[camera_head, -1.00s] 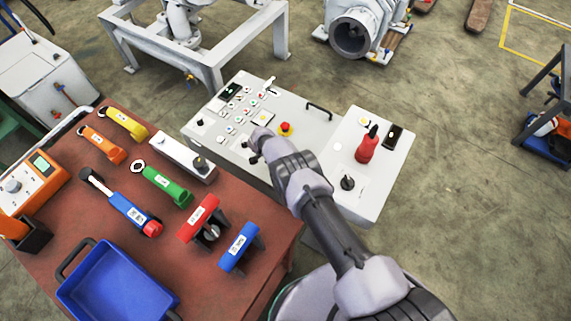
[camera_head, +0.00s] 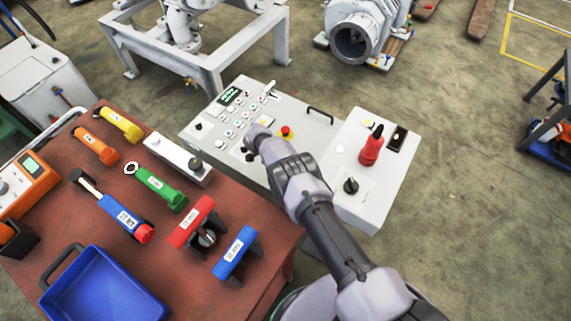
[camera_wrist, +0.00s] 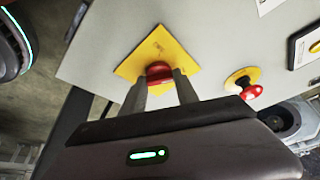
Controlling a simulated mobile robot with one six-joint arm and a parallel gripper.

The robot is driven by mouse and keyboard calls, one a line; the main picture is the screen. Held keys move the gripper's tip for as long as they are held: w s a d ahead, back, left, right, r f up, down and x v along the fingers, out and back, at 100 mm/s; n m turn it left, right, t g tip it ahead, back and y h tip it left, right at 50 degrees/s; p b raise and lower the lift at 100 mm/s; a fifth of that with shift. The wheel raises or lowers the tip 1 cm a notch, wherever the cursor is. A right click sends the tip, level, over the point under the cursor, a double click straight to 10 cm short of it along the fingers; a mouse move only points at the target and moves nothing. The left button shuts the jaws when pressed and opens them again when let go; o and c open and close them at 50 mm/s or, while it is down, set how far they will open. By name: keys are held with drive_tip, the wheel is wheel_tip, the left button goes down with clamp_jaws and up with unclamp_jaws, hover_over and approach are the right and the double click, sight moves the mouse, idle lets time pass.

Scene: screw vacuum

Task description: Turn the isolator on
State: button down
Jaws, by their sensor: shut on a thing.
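The isolator is a red rotary knob (camera_wrist: 159,70) on a square yellow plate (camera_wrist: 150,48), on the face of a light grey control panel. In the wrist view my gripper (camera_wrist: 160,80) has one finger on each side of the red knob and is shut on it. In the head view my gripper (camera_head: 254,140) reaches the panel (camera_head: 290,150) from the lower right, and the wrist hides the knob. The yellow plate (camera_head: 264,120) shows just beyond it. The panel's display (camera_head: 230,96) is lit green.
A red emergency stop button (camera_wrist: 250,91) on a yellow disc stands right of the isolator. A red-brown table (camera_head: 225,195) with several tools lies to the left.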

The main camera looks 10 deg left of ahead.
drive_tip(key=c, duration=0.9)
unclamp_jaws()
drive_tip(key=p+v, duration=0.9)
drive_tip(key=v, duration=0.8)
drive_tip(key=shift+s+a+r, duration=0.1)
drive_tip(key=shift+a+r, duration=0.05)
